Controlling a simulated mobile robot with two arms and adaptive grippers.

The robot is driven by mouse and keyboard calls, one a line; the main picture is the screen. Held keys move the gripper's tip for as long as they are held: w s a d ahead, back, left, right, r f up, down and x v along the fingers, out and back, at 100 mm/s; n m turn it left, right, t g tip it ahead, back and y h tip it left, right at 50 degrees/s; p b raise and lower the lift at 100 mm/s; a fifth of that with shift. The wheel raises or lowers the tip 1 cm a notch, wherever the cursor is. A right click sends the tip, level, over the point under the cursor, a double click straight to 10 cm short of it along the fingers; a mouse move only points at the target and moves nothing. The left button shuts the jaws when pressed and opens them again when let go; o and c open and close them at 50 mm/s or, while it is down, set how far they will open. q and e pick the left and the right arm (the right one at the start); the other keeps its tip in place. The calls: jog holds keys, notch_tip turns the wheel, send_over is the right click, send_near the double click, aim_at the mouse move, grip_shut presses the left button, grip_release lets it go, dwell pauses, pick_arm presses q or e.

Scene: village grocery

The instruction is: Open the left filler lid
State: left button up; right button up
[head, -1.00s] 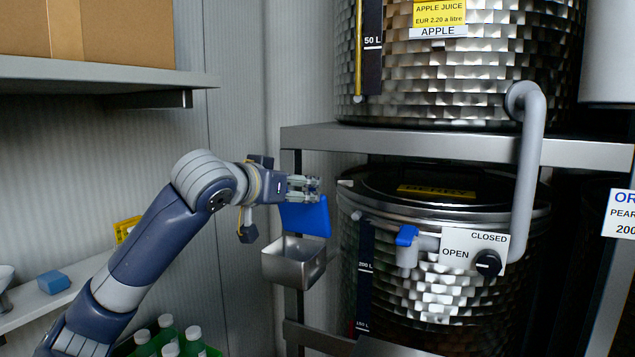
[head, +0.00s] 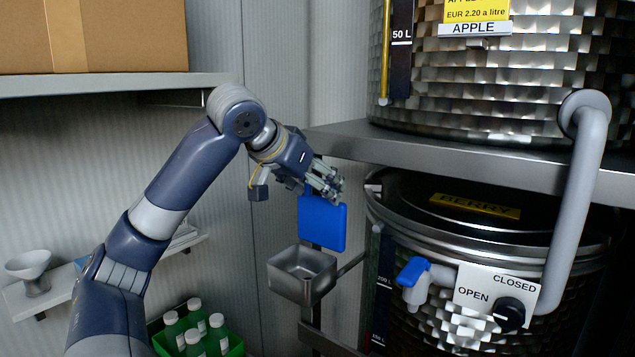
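The blue lid (head: 322,222) stands upright behind and above the open metal filler cup (head: 303,272), left of the lower steel tank. The inside of the cup shows. My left gripper (head: 330,187) is at the top edge of the blue lid, its fingers pointing down and to the right. The fingers overlap the lid's top edge in the picture; whether they touch it, and how far apart they are, I cannot tell. My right gripper is not in view.
The lower tank (head: 480,235) is marked BERRY and has a blue-handled tap (head: 413,272) and an OPEN/CLOSED knob (head: 510,314). A steel shelf (head: 440,155) runs above. A green crate of bottles (head: 195,325) and a scale-like bowl (head: 33,267) are at lower left.

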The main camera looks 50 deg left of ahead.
pick_arm(q)
jog(key=shift+w+a+r, duration=0.1)
jog(key=shift+r, duration=0.25)
jog(key=o, duration=1.1)
jog(key=shift+o, duration=0.6)
jog(key=shift+w+f, duration=0.1)
jog(key=shift+w, duration=0.05)
jog(key=shift+w+f, duration=0.3)
jog(key=shift+w, duration=0.25)
jog(key=v, duration=1.2)
jog(key=shift+s, duration=0.15)
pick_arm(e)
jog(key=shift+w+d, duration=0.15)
